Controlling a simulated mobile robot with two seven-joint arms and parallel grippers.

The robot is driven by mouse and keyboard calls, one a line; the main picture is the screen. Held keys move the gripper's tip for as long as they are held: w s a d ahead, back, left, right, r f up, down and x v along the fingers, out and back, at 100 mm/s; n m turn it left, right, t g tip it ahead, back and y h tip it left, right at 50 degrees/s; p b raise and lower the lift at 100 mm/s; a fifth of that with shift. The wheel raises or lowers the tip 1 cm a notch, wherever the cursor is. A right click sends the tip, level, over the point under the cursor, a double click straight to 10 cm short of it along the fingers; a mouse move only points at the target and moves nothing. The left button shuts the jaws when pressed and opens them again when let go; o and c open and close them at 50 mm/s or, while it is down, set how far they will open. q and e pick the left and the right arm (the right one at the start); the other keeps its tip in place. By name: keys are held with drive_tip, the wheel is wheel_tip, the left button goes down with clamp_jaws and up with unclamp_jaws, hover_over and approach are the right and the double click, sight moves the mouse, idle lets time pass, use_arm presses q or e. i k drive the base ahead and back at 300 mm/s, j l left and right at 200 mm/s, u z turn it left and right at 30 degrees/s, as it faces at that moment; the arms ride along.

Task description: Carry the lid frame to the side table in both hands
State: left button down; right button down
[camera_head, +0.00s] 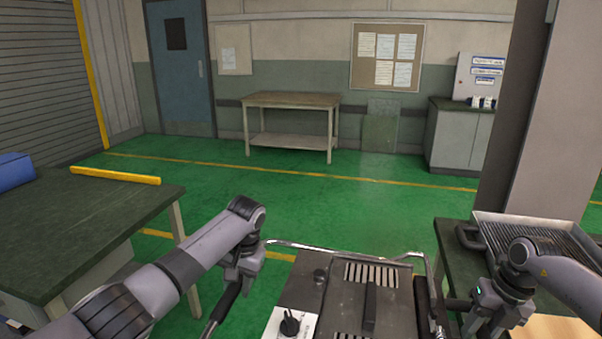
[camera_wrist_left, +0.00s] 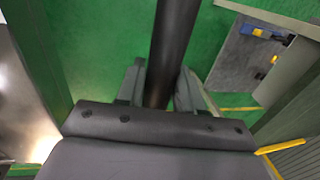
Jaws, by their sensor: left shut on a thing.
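The dark metal lid frame (camera_head: 333,289), with slotted vents, a knob and a thin bright rail, is low in the middle of the head view. My left gripper (camera_head: 238,285) is at its left side, shut on a black bar-like handle (camera_head: 222,306). In the left wrist view the black handle (camera_wrist_left: 172,50) runs between the two fingers (camera_wrist_left: 158,88). How the handle joins the frame is not clear. My right gripper (camera_head: 480,318) is to the right of the frame, near the right bench; its fingers are too unclear to read.
A dark-topped table (camera_head: 90,215) stands on the left with a yellow bar and blue object. A right bench (camera_head: 450,250) carries a ribbed tray (camera_head: 545,240). A wooden-topped table (camera_head: 290,100) stands at the back wall. A grey column (camera_head: 545,110) rises at right. Green floor between is clear.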

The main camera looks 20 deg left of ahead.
sight(45, 220)
drive_tip(key=j, duration=0.8)
drive_tip(key=i+j, duration=0.15)
drive_tip(key=j, duration=1.5)
drive_tip(key=i, duration=0.05)
